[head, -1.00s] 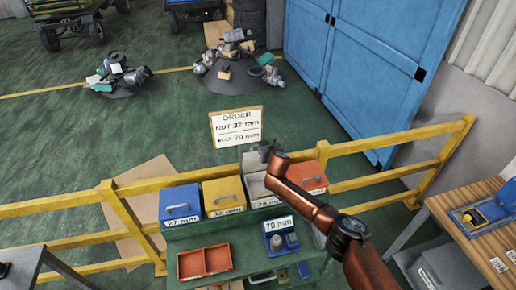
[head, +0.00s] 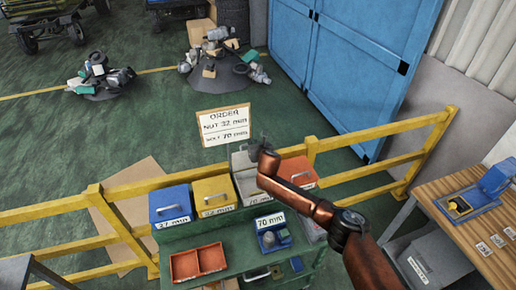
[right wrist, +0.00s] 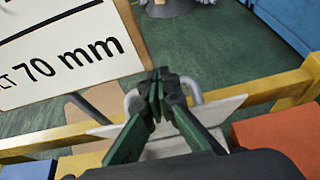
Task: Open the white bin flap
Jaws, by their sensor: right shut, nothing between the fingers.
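The white bin (head: 250,186) stands in a row on the green rack, between the yellow bin and the orange-red bin. Its flap (head: 242,161) appears raised at the back, with the bin's front part showing below it. In the right wrist view the white flap (right wrist: 226,108) and its pale U-shaped handle (right wrist: 195,91) lie just beyond my fingers. My right gripper (head: 264,143) is at the flap's upper right; the right wrist view shows its fingertips (right wrist: 160,78) together and empty, between the handle's legs in the picture. Contact cannot be told. My left gripper is out of view.
The blue bin (head: 171,205) and yellow bin (head: 213,196) stand left, the orange-red bin (head: 299,172) right. An order sign (head: 223,125) stands behind. A yellow railing (head: 385,137) runs behind the rack. A red tray (head: 197,263) is below; a wooden table (head: 455,225) is right.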

